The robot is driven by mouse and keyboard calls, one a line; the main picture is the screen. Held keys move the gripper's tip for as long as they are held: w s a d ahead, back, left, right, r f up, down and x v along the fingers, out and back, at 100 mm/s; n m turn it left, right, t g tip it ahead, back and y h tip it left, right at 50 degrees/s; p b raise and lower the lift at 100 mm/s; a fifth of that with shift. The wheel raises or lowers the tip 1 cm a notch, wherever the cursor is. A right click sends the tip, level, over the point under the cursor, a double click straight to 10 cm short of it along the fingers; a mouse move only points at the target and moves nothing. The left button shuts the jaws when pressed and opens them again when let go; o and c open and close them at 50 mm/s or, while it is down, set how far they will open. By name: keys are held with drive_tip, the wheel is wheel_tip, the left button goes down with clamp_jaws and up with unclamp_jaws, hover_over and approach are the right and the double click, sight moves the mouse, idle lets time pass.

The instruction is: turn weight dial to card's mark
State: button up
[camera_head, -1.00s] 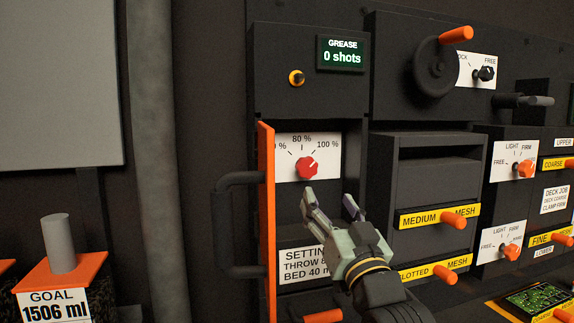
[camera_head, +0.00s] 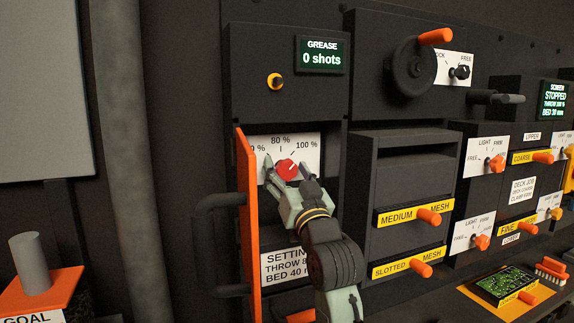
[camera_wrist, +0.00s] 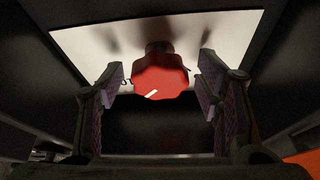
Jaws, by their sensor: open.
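The red dial (camera_head: 287,169) sits on a white scale plate (camera_head: 309,162) with 80 % and 100 % marks, inside an open recess. In the head view its white pointer leans up and right, toward the 100 % side. The card (camera_head: 286,264) below reads SETTING, THROW 8-something, BED 40 m-something; my arm hides its right part. My gripper (camera_head: 285,172) is open, its fingers on either side of the dial. In the wrist view the dial (camera_wrist: 160,75) lies between the two fingers, with gaps visible on both sides.
An orange door (camera_head: 249,215) with a dark handle (camera_head: 215,245) stands open left of the recess. The MEDIUM MESH drawer (camera_head: 401,214) is to the right. A screen (camera_head: 553,100) reads STOPPED, THROW 100 %, BED 30 mm. The grease display (camera_head: 321,58) reads 0 shots.

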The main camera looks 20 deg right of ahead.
drive_tip(key=shift+w, duration=0.1)
drive_tip(key=shift+c, duration=0.4)
drive_tip(key=c, duration=1.1)
